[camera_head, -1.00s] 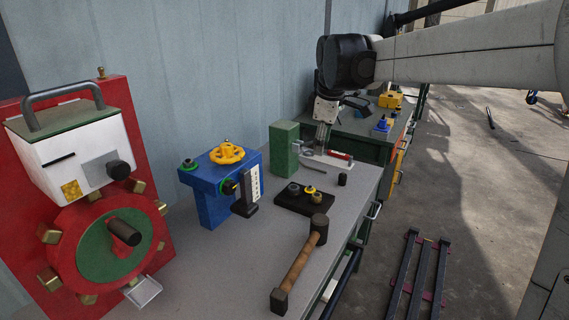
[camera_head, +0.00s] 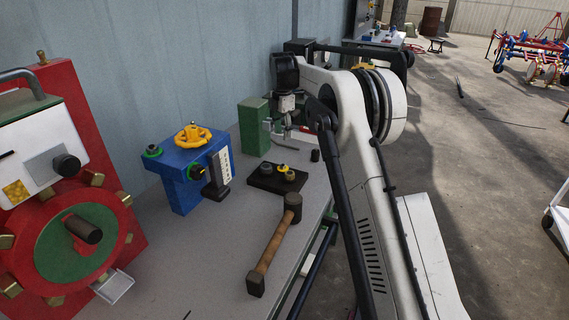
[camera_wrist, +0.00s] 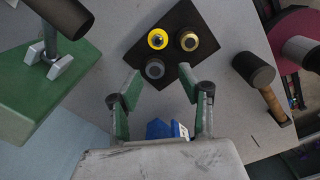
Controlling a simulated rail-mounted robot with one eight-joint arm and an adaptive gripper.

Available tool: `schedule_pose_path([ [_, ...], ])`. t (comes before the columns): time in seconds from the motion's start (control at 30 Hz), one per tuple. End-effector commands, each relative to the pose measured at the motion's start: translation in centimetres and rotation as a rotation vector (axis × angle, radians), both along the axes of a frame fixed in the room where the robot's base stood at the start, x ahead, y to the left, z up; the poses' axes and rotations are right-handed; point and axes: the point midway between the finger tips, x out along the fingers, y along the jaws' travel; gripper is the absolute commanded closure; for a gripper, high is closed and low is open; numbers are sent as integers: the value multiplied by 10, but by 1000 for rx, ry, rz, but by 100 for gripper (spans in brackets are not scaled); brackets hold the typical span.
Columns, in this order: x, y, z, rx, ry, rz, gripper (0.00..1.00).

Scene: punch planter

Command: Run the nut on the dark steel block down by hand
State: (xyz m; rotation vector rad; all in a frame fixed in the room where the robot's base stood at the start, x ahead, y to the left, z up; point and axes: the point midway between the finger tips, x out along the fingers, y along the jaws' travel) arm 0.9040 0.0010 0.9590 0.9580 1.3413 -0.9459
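The dark steel block (camera_head: 263,182) lies on the grey bench, and the wrist view shows it from above (camera_wrist: 180,18). Several round parts sit on it: a yellow-ringed one with a dark centre (camera_wrist: 157,39), a dark one with a yellowish ring (camera_wrist: 188,40), and a dark grey one (camera_wrist: 155,68). I cannot tell which is the nut or how far down it sits. My gripper (camera_wrist: 159,84) is open and empty, its two fingers spread beside the block in the wrist view. In the head view my gripper (camera_head: 287,128) hangs above the bench behind the block, apart from it.
A green block (camera_head: 253,127) stands behind, with a silver clamp-like part beside it. A mallet (camera_head: 272,245) lies in front. A blue fixture with a yellow handwheel (camera_head: 193,136) and a red machine (camera_head: 120,230) stand left.

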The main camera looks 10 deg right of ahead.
Motion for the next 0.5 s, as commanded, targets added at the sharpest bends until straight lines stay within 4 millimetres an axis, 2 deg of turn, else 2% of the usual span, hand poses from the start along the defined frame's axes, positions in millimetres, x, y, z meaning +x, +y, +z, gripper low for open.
schedule_pose_path([
  [0.27, 7, 0, -20, 0, 14, 46, 62],
  [0.5, 7, 0, -57, 0, 14, 44, 62],
])
